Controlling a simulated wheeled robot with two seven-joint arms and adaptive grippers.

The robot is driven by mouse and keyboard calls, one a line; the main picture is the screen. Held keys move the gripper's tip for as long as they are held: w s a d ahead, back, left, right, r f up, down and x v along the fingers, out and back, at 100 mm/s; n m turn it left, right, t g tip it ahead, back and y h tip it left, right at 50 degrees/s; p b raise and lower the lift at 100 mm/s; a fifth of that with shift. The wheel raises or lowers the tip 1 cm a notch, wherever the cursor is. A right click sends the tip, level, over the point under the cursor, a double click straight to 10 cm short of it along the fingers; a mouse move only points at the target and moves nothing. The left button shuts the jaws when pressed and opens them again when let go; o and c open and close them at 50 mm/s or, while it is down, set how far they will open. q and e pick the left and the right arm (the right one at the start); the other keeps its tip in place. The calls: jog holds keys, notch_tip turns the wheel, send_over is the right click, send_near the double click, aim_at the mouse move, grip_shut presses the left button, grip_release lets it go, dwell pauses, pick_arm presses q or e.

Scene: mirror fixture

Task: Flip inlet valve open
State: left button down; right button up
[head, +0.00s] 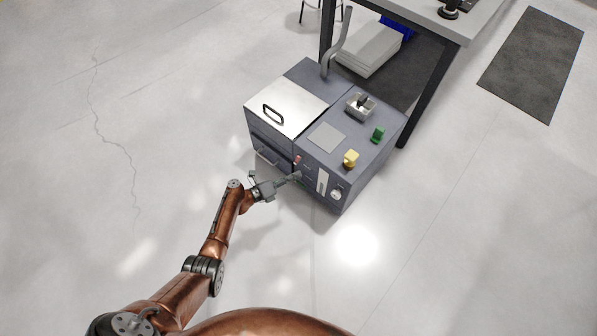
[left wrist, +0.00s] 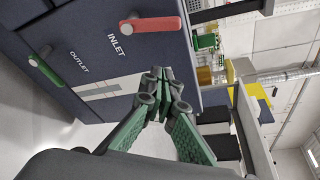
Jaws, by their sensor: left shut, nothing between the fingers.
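The inlet valve is a red lever (left wrist: 152,27) on the dark front panel, beside the printed word INLET, in the left wrist view. It lies across the direction of that lettering. In the head view it is a small red piece (head: 297,160) on the cabinet front. A green outlet lever (left wrist: 47,71) sits farther left on the panel, roughly along its OUTLET lettering. My left gripper (head: 294,178) is shut and empty in front of the panel. In the left wrist view its fingertips (left wrist: 158,75) show apart from the red lever. My right gripper is out of view.
The grey cabinet (head: 340,192) carries a silver lid (head: 285,100), a yellow part (head: 351,158), a green part (head: 377,134) and a small metal box (head: 360,105) on top. A table (head: 468,32) stands behind. Floor to the left is clear.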

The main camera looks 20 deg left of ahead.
pick_arm(q)
jog(key=shift+f+p+v, duration=0.15)
jog(key=shift+p+v, duration=0.3)
jog(key=shift+v, duration=1.05)
jog(key=shift+f+p+v, duration=0.2)
jog(key=shift+p+v, duration=0.25)
jog(key=shift+v, duration=1.05)
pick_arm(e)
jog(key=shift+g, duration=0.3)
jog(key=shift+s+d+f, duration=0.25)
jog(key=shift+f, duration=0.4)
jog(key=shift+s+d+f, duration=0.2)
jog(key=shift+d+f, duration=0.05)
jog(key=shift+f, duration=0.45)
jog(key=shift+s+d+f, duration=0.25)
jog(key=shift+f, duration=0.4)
